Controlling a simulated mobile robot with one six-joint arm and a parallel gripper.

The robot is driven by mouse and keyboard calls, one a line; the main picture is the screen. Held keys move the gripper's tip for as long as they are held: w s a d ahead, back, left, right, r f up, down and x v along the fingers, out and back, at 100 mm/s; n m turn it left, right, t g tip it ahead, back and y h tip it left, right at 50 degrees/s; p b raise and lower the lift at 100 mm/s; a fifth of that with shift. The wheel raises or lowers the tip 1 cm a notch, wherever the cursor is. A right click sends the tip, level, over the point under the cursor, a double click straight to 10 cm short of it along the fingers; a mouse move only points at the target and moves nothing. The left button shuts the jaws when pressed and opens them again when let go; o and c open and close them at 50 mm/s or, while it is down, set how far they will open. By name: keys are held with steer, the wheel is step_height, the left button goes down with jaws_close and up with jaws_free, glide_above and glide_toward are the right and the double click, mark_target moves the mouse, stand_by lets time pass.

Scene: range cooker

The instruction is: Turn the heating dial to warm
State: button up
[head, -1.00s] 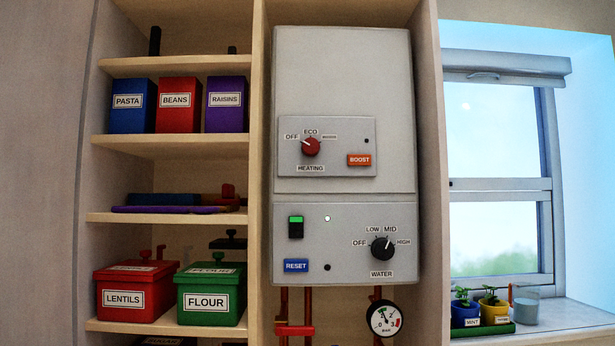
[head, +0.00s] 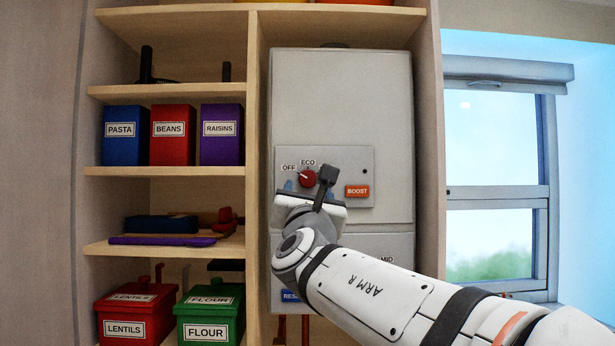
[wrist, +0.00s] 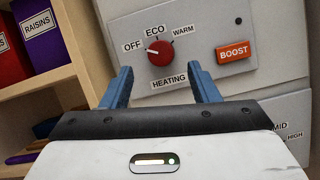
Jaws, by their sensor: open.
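The red heating dial (head: 307,178) sits on the upper grey panel of the boiler. In the wrist view the dial (wrist: 159,52) shows a white pointer mark aimed left at OFF. ECO is above the dial and WARM (wrist: 184,32) is at its upper right. My gripper (wrist: 159,74) is open and empty, with its two blue fingers apart below and either side of the dial. I see no contact with the dial. In the head view my gripper (head: 308,192) is just under the dial, and my wrist hides the HEATING label and WARM.
The orange BOOST button (head: 357,191) is close to the right of the dial. Shelves with labelled tins, such as RAISINS (head: 222,134), stand to the left. A wooden side panel (head: 430,150) borders the boiler on the right. My arm covers much of the lower water panel.

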mark_target(308, 180)
steer(key=p+x, duration=0.2)
steer(key=x, duration=0.3)
steer(key=shift+w, duration=0.2)
